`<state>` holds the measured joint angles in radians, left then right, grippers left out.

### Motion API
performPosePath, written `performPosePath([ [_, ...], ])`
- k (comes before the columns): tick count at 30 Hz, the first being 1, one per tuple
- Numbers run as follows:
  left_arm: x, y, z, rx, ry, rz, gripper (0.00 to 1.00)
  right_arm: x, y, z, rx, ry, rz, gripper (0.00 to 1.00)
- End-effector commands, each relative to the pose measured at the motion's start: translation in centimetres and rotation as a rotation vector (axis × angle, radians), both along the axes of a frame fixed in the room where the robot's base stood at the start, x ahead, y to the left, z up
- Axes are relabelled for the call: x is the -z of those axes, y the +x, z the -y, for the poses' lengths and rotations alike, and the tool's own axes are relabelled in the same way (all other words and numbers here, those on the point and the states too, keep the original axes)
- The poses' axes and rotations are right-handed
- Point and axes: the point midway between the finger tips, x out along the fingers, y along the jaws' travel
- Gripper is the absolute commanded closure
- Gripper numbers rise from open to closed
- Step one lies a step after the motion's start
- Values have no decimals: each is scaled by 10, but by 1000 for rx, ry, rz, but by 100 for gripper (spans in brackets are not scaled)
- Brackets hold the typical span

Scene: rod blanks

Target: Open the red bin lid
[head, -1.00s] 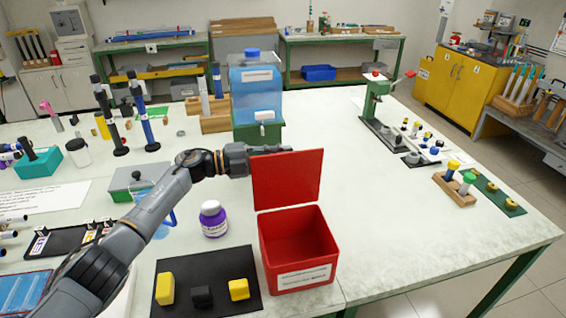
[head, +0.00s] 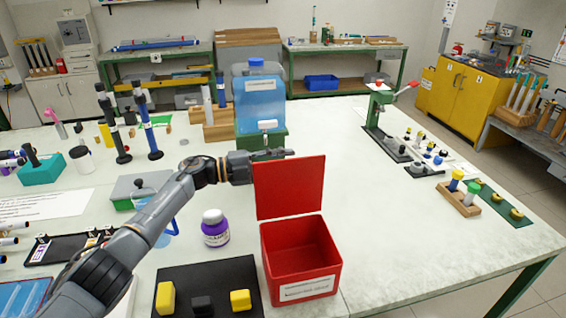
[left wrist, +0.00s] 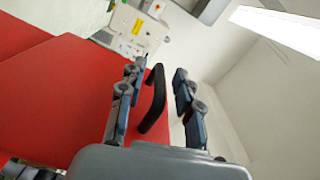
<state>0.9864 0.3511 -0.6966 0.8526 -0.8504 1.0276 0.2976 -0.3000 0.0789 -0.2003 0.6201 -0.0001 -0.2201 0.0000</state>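The red bin (head: 300,262) stands on the table with its inside showing empty. Its red lid (head: 289,188) stands raised, roughly upright, at the bin's back edge. My left gripper (head: 272,154) is behind the lid's top edge, partly hidden by the lid. In the left wrist view the lid (left wrist: 55,100) fills the left side, and its black handle (left wrist: 155,98) lies between the two fingers of my left gripper (left wrist: 157,88). The fingers are apart, with a gap on both sides of the handle. My right gripper is not in view.
A black mat (head: 205,278) with yellow and black blocks lies left of the bin. A purple-labelled bottle (head: 215,230) stands behind the mat. A blue water tank (head: 256,100) stands behind the lid. The table right of the bin is clear.

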Motion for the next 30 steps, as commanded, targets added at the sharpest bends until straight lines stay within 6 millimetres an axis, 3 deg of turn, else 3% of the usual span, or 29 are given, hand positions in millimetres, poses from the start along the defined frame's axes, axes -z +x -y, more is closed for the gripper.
performPosePath([
  [8, 1, -3, -11, -2, 1, 1, 66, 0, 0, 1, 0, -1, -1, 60],
  [21, 1, -30, -93, -2, 1, 0, 66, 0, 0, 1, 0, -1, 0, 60],
  [30, 0, -37, -114, 0, 0, 0, 66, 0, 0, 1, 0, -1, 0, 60],
])
